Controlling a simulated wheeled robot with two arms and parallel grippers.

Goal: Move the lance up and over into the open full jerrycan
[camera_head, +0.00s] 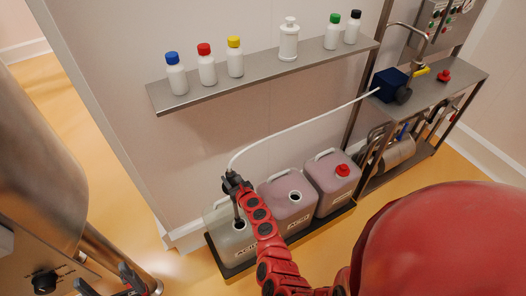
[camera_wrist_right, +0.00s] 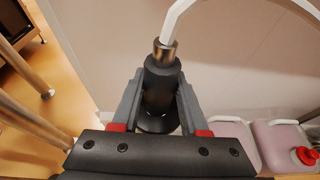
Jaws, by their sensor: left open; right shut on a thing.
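My right gripper (camera_head: 236,187) is shut on the lance, whose dark head (camera_wrist_right: 160,82) stands between the fingers in the right wrist view. A white hose leaves its metal collar. In the head view the lance's shaft (camera_head: 237,208) points down at the mouth of the pale left jerrycan (camera_head: 222,246); I cannot tell how far its tip is inside. The open full jerrycan (camera_head: 277,189), pinkish with an uncapped mouth, stands in the middle, right of the gripper. My left gripper (camera_head: 108,282) is open and empty at the bottom left, far from the jerrycans.
A pink jerrycan with a red cap (camera_head: 342,170) stands at the right of the dark tray (camera_head: 226,272). The white hose (camera_head: 300,125) arcs to a blue pump (camera_head: 389,85) on a steel bench. A wall shelf (camera_head: 270,74) with several bottles is above. A large steel vessel (camera_head: 35,150) stands left.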

